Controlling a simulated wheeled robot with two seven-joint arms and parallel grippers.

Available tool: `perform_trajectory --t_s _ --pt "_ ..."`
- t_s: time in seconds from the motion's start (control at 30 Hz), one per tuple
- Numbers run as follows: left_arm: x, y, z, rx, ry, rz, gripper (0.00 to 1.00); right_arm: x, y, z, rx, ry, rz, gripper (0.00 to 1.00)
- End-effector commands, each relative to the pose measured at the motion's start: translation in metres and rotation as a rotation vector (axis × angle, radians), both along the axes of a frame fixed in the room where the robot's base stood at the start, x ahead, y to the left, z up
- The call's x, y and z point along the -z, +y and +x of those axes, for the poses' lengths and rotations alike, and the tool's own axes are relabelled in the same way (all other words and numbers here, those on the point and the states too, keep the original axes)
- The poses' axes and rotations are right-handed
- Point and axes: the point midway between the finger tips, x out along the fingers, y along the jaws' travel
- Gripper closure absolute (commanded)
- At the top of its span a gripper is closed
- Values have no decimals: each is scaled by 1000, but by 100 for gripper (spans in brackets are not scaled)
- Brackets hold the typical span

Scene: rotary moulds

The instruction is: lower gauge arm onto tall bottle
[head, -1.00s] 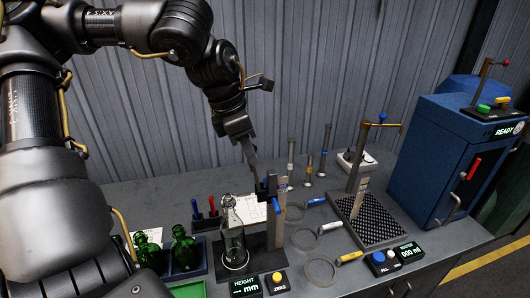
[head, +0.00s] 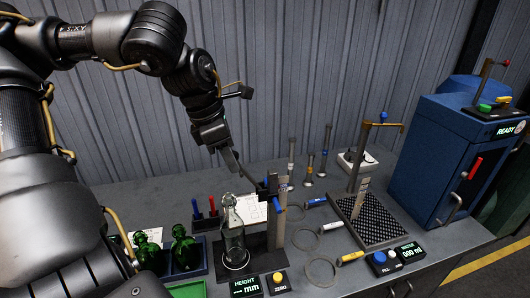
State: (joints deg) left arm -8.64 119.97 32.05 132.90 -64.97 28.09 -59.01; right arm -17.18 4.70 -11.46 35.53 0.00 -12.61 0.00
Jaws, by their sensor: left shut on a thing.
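A tall clear glass bottle (head: 233,246) stands upright on the dark base of the height gauge, at the lower middle of the head view. The gauge post (head: 281,215) rises to the right of the bottle. The dark gauge arm (head: 268,188) sits high on the post, near the level of the bottle's top; whether it touches the bottle cannot be told. My left gripper (head: 258,184) reaches in from the upper left, tilted, and is shut on the gauge arm. Its fingertips are small and partly merge with the dark arm. My right gripper is not in view.
Green bottles (head: 184,249) stand in a tray to the left. The height display (head: 246,286) and yellow zero button (head: 280,280) are in front. Ring gauges (head: 321,271) lie to the right, before a perforated stand (head: 372,220) and a blue machine (head: 440,150).

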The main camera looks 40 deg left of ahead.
Motion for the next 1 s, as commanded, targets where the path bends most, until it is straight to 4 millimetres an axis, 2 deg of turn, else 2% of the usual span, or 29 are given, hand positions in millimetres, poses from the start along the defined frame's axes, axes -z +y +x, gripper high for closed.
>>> perform_trajectory --t_s 1.0 --pt "23 16 -24 1 2 1 86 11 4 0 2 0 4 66"
